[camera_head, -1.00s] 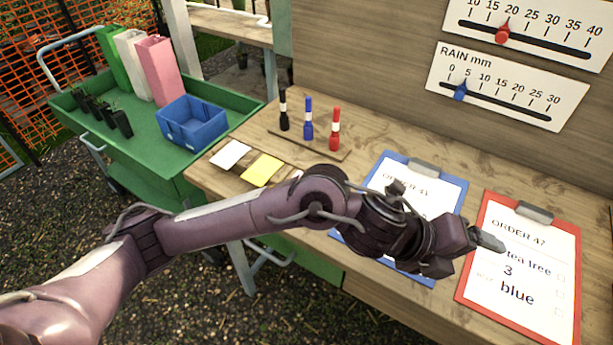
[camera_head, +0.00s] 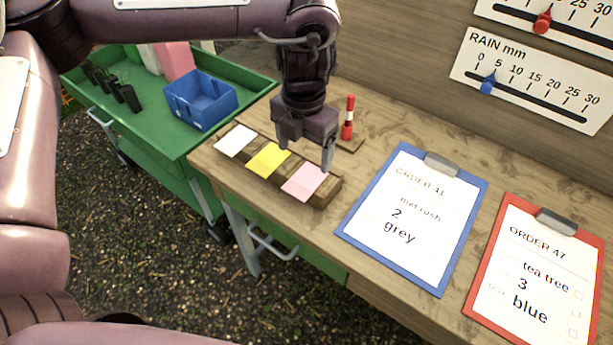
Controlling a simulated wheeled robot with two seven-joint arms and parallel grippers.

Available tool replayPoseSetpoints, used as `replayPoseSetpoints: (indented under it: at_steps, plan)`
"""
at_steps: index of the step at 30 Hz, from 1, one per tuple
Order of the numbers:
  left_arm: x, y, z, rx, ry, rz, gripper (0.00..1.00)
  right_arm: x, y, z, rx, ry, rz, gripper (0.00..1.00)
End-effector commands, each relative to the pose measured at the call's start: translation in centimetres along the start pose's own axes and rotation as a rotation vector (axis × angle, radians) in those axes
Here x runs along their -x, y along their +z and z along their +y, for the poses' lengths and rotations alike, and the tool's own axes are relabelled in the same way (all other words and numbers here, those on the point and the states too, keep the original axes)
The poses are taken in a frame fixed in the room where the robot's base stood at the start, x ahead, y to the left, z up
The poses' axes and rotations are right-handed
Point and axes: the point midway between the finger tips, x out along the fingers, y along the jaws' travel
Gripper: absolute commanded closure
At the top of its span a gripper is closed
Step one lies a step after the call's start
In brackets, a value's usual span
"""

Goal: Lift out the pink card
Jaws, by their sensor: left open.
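The pink card (camera_head: 304,182) lies at the right end of a wooden card holder (camera_head: 325,199) on the bench. A yellow card (camera_head: 269,160) and a white card (camera_head: 236,141) sit in the same holder to its left. My left gripper (camera_head: 303,158) points down just above and behind the pink card, its fingers parted and empty. One finger shows close to the card's far right corner; whether it touches cannot be told. My right gripper is not in view.
A red marker (camera_head: 348,118) stands on a wooden stand behind my gripper; the other markers are hidden. Blue (camera_head: 352,236) and red (camera_head: 475,296) clipboards lie to the right. A green cart (camera_head: 160,146) with a blue crate (camera_head: 201,101) stands left.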

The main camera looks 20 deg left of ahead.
Motion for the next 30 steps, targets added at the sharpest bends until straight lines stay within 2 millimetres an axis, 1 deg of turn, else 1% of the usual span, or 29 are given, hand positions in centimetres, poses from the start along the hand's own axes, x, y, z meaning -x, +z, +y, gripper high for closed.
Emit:
replayPoseSetpoints:
  at_steps: [8,9,12,15,20,23,30]
  plan:
    - [-3.5,-0.7,-0.9,-0.003,-0.001,0.001,0.2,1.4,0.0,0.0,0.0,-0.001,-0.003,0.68]
    - [-4.2,-0.7,-0.8,-0.001,0.0,0.001,0.2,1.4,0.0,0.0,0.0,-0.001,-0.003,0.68]
    - [-5.3,-0.6,-0.8,-0.001,-0.001,-0.001,0.2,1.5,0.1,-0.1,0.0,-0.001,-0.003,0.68]
    - [-5.7,-0.6,-0.8,-0.001,-0.001,-0.003,0.2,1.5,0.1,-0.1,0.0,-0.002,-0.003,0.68]
    - [-5.7,-0.6,-0.8,-0.001,-0.001,-0.003,0.2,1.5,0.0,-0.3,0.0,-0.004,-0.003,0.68]
    - [-5.7,-0.6,-0.8,-0.001,-0.001,-0.003,0.3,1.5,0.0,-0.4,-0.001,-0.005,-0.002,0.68]
    - [-5.7,-0.6,-0.8,-0.001,-0.001,-0.004,0.62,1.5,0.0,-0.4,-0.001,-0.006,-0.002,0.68]
